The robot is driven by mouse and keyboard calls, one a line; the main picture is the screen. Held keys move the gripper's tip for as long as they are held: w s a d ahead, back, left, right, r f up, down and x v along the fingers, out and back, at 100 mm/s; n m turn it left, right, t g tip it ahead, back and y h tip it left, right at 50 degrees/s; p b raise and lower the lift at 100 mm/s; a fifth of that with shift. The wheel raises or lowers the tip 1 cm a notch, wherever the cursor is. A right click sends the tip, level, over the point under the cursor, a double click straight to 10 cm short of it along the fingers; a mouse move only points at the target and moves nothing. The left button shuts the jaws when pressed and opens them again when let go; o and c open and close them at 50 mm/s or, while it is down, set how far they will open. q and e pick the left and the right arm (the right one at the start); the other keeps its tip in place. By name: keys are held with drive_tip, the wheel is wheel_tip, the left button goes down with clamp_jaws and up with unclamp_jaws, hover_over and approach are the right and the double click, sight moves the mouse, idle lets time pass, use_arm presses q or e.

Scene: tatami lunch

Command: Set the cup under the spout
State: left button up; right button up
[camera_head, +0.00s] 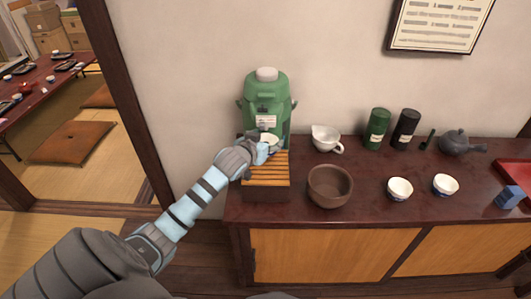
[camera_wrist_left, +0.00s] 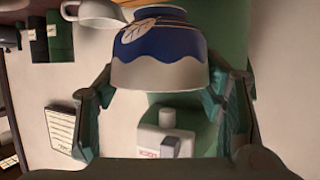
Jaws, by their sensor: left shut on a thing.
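The green dispenser (camera_head: 268,92) stands on the cabinet top against the wall, with a wooden slatted stand (camera_head: 266,180) at its front. My left gripper (camera_head: 266,148) is above the back of this stand, close to the dispenser's front. It is shut on a small white and blue cup (camera_wrist_left: 160,50), whose white rim (camera_head: 270,137) shows just below the dispenser's label. In the left wrist view a white block with a knob (camera_wrist_left: 165,135) shows on the green dispenser body beyond the cup. The spout tip and the cup's base are hidden in the head view. My right gripper is out of view.
A brown bowl (camera_head: 330,187) stands right of the stand, with a white pouring jug (camera_head: 326,138) behind it. Two similar cups (camera_head: 399,189) (camera_head: 445,185), two canisters (camera_head: 376,129) (camera_head: 406,128), a dark teapot (camera_head: 457,142) and a blue block (camera_head: 508,197) are farther right.

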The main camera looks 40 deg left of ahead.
use_arm(q)
wheel_tip(320, 180, down, 3)
drive_tip(key=shift+f+b, duration=0.2)
drive_tip(key=shift+b, duration=0.35)
drive_tip(key=shift+r, duration=0.1)
drive_tip(key=o, duration=1.2)
drive_tip(key=p+v, duration=0.4)
drive_tip(key=v, duration=0.8)
